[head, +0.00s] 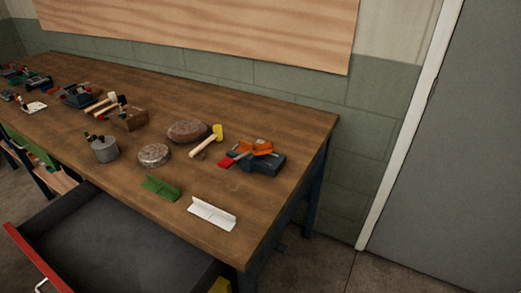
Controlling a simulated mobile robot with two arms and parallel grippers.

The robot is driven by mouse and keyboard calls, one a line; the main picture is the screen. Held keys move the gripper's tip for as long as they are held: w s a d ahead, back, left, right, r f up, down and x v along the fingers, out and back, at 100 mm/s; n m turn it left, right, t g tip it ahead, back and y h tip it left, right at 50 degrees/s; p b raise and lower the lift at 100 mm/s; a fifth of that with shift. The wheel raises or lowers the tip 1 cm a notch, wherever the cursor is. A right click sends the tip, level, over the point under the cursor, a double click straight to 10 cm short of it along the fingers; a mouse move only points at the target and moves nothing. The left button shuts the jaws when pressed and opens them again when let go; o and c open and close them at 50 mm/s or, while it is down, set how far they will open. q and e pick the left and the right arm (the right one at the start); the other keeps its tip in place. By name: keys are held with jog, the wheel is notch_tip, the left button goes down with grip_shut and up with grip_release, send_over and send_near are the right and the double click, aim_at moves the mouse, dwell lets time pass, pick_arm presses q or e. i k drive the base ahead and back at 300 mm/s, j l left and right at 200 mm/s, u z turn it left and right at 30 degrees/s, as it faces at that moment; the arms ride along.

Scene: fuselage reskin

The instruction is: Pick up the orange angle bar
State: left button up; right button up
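An orange piece (262,147), which looks like the orange angle bar, lies near the right end of the wooden workbench (291,183). It rests on or against a dark blue tool (268,164), and a red-ended item (227,163) is beside it. Its exact shape is too small to tell. A green angle bar (160,188) and a white angle bar (212,213) lie near the bench's front edge. Neither of my grippers is in view.
A yellow-headed mallet (207,142), a brown round object (187,131), a round tin (153,154) and a grey cup (105,149) stand left of the orange piece. An open drawer (110,240) juts out in front. The bench's right end is clear.

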aim_at(244, 147)
jog(key=i+l, duration=0.15)
jog(key=l, duration=0.2)
jog(key=i+l, duration=0.15)
jog(key=l, duration=0.15)
jog(key=i+l, duration=0.15)
jog(key=l, duration=0.2)
jog(key=i+l, duration=0.15)
jog(key=l, duration=0.15)
